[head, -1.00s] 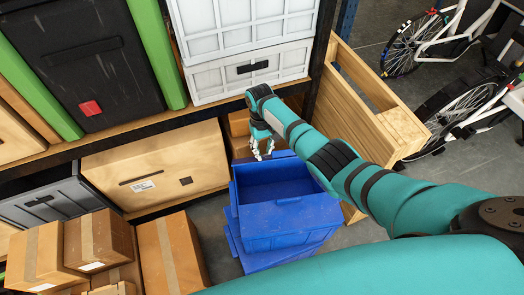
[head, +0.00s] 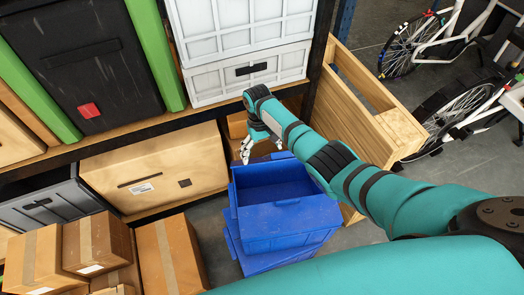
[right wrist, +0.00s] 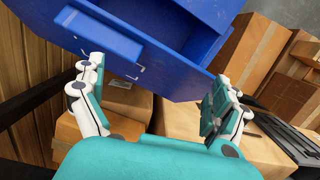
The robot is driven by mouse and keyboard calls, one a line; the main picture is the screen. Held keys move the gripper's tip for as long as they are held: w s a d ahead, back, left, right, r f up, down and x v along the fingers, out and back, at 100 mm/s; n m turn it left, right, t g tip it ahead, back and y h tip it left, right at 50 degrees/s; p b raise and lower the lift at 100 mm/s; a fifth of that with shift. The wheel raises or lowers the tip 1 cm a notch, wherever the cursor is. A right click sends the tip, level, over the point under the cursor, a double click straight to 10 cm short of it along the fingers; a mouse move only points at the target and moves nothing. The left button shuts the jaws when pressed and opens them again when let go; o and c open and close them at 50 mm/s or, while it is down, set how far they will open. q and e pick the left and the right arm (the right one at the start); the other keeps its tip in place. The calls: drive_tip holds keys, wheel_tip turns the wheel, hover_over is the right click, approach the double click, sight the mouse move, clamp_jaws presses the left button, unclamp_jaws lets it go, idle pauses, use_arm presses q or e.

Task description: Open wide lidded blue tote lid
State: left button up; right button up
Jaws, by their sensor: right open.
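The wide blue tote (head: 290,218) stands on another blue tote (head: 252,262) in front of the shelf. Its far part is open and shows an empty dark-blue inside. A blue panel covers its near side; I cannot tell whether this is a lid flap or the wall. My right gripper (head: 261,151) is open and empty at the tote's far left edge, fingers pointing down. My left gripper is not in view.
White crates (head: 250,72) stand on the shelf above the gripper. A large cardboard box (head: 155,165) and a grey tote (head: 50,200) are left on the lower shelf. Cardboard boxes (head: 95,245) stack at front left. A wooden crate (head: 365,115) stands right of the totes, with bicycles (head: 450,110) beyond.

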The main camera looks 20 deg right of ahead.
wheel_tip(320, 180, up, 12)
drive_tip(key=w, duration=0.1)
drive_tip(key=shift+w+f, duration=0.25)
drive_tip(key=shift+w, duration=0.05)
drive_tip(key=shift+c, duration=0.3)
